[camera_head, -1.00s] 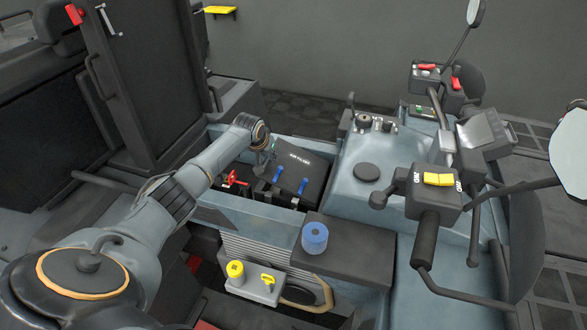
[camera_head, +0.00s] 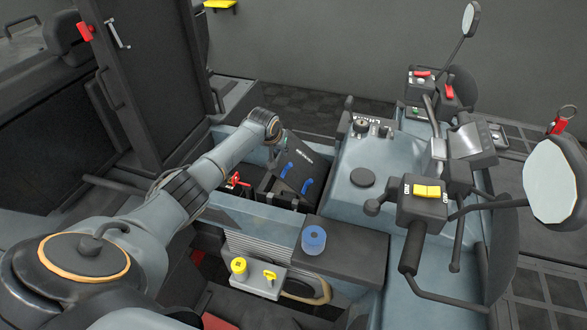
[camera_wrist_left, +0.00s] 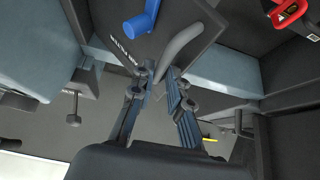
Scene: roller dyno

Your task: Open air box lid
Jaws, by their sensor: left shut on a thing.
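The air box lid (camera_head: 303,172) is a dark panel with white lettering and two blue latches (camera_head: 308,186). It stands tilted up over the open box bay in the head view. My left gripper (camera_head: 275,146) is at the lid's upper edge, partly hidden behind the wrist. In the left wrist view, the left fingers (camera_wrist_left: 158,84) are closed at a grey curved handle (camera_wrist_left: 183,45) on the lid (camera_wrist_left: 150,45). One blue latch (camera_wrist_left: 141,18) shows there. My right gripper is in neither view.
A blue cylinder (camera_head: 313,239) stands on a dark ledge in front of the bay. A red part (camera_head: 238,180) lies left of the lid. A tall dark panel (camera_head: 135,80) rises at the left. A console with a yellow switch (camera_head: 427,190) and a mirror (camera_head: 556,180) are at the right.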

